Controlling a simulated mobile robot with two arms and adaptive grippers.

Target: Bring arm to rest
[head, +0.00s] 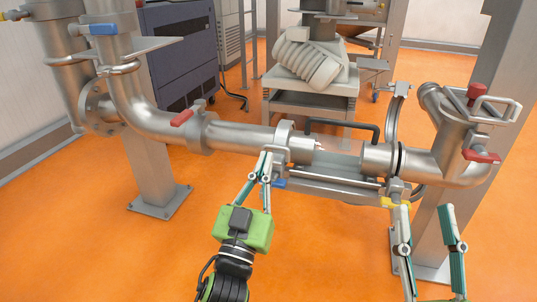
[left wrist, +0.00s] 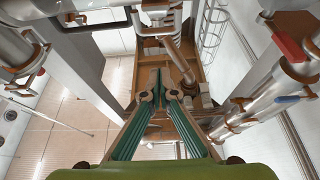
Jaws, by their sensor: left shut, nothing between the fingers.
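My left gripper (head: 266,155) has a green body and dark teal fingers. Its fingers are together and empty, pointing up just in front of the steel pipe and a blue handle (head: 279,183). I cannot tell whether it touches them. In the left wrist view the left gripper (left wrist: 160,72) also shows closed fingers with nothing between them. My right gripper (head: 424,208) shows only its two fingers at the lower right. They stand wide apart, with nothing visible between them, near a yellow handle (head: 394,203).
A steel post (head: 150,155) stands left. The orange floor (head: 60,235) is clear at lower left.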

